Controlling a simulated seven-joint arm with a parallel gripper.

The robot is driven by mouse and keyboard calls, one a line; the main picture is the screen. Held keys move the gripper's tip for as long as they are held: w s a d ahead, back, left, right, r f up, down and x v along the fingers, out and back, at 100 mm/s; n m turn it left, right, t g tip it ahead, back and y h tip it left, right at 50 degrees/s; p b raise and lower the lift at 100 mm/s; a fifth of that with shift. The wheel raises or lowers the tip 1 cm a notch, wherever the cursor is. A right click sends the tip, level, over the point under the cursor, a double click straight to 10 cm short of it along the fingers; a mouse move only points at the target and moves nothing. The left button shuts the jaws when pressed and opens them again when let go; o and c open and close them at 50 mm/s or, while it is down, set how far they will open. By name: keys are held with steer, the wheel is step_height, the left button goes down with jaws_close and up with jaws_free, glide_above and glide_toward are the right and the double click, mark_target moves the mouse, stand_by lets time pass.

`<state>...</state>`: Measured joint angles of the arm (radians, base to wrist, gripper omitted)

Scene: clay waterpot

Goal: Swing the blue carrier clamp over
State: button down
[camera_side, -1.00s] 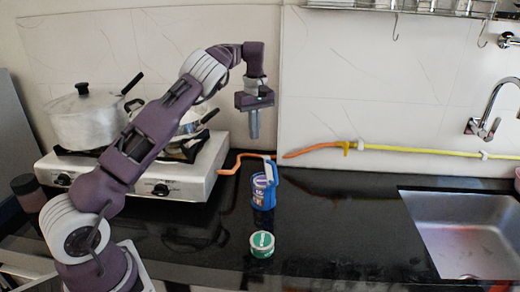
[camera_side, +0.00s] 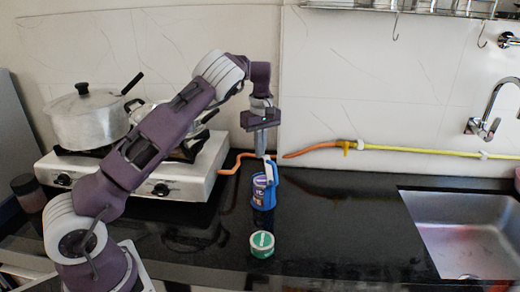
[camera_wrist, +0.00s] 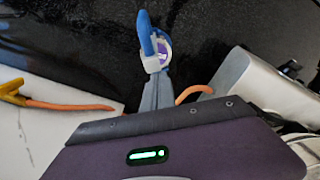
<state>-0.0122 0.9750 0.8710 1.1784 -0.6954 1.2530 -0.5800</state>
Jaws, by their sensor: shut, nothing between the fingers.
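A blue carrier clamp (camera_side: 272,186) stands upright on the black counter, around a can with a purple and blue label (camera_side: 259,192). Its blue arm (camera_wrist: 145,36) and a white part show in the wrist view, with the purple can top beside them. My gripper (camera_side: 261,153) is shut and empty, pointing down right above the clamp's top. In the side view its fingertips overlap the clamp's upper end; whether they touch it cannot be told. In the wrist view the fingers (camera_wrist: 156,92) reach toward the clamp's white part.
A green tin (camera_side: 262,244) stands on the counter in front of the clamp. A white stove (camera_side: 190,180) with pots (camera_side: 92,118) is at left, a steel sink (camera_side: 465,235) at right. An orange hose (camera_side: 240,157) runs behind the clamp. The counter between clamp and sink is clear.

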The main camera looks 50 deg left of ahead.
mark_target(273, 165)
steer(key=shift+s+d+r+y, duration=0.1)
steer(key=shift+d+r+y, duration=0.1)
steer(key=shift+d+y, duration=0.25)
steer(key=shift+d+r+y, duration=0.2)
steer(key=shift+d+y, duration=0.15)
steer(key=shift+d, duration=0.1)
steer(key=d+y, duration=0.3)
steer(key=s+d+t+y, duration=0.1)
steer(key=d+y, duration=0.4)
steer(key=d, duration=0.1)
steer(key=shift+s+f+t+y, duration=0.1)
steer(key=shift+s+t+y, duration=0.1)
steer(key=shift+t+y, duration=0.2)
steer(key=s+d+f, duration=0.1)
steer(key=d+f, duration=0.5)
steer(key=f, duration=0.1)
steer(key=shift+d, duration=0.25)
steer(key=shift+s, duration=0.1)
steer(key=s+d+r, duration=0.1)
steer(key=d+r, duration=0.1)
steer(key=d, duration=0.7)
steer(key=shift+s+r, duration=0.15)
steer(key=shift+s, duration=0.05)
